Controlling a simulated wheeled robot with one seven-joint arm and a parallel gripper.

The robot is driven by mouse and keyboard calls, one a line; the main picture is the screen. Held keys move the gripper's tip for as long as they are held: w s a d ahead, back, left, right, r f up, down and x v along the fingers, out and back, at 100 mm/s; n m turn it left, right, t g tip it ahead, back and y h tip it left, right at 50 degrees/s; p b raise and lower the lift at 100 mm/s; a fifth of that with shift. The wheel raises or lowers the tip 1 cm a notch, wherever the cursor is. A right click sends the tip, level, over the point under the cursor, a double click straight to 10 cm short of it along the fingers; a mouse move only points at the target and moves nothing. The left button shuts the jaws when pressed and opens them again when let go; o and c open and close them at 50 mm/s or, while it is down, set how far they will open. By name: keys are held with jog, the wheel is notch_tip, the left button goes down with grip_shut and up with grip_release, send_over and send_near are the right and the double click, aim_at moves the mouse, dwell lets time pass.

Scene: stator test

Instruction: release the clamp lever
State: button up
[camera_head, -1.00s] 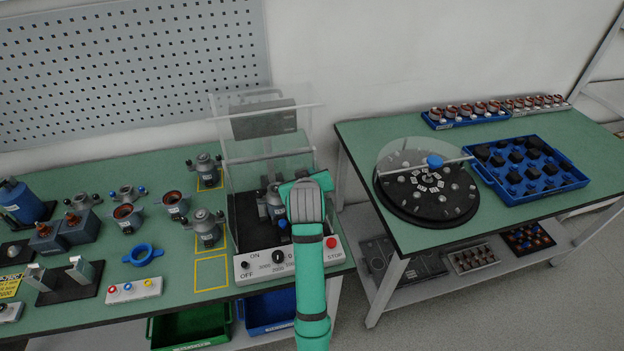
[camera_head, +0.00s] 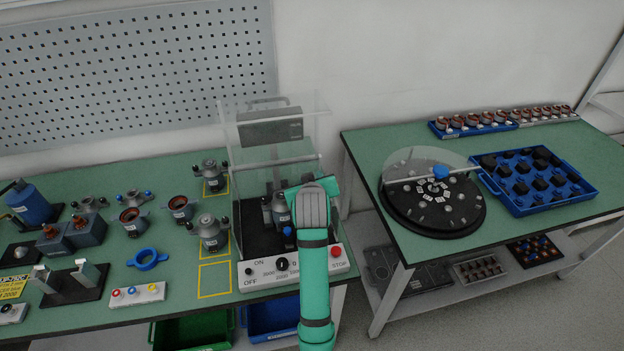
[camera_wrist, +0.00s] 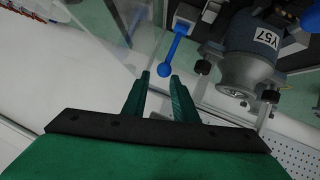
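The clamp lever (camera_wrist: 178,44) is a blue rod with a round ball end, standing out from a light grey block in the wrist view. My gripper (camera_wrist: 159,77) is open, its two green fingers apart with nothing visible held between them. The lever's ball lies just beyond the fingertips, roughly in line with the gap; I cannot tell whether they touch. A grey motor labelled Y57 (camera_wrist: 240,67) sits to the right of the lever. In the head view, my wrist hides my fingers and part of the test station (camera_head: 250,240).
The station has a clear guard (camera_head: 245,170) behind my arm and a white control panel (camera_head: 262,277) with knobs and a red stop button in front. Motors stand on the green bench to the left. A second table holds a round black turntable (camera_head: 415,222) and a blue tray (camera_head: 570,190).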

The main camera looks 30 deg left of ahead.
jog(key=v, duration=1)
jog(key=shift+s+d+r, duration=0.2)
jog(key=shift+s, duration=0.05)
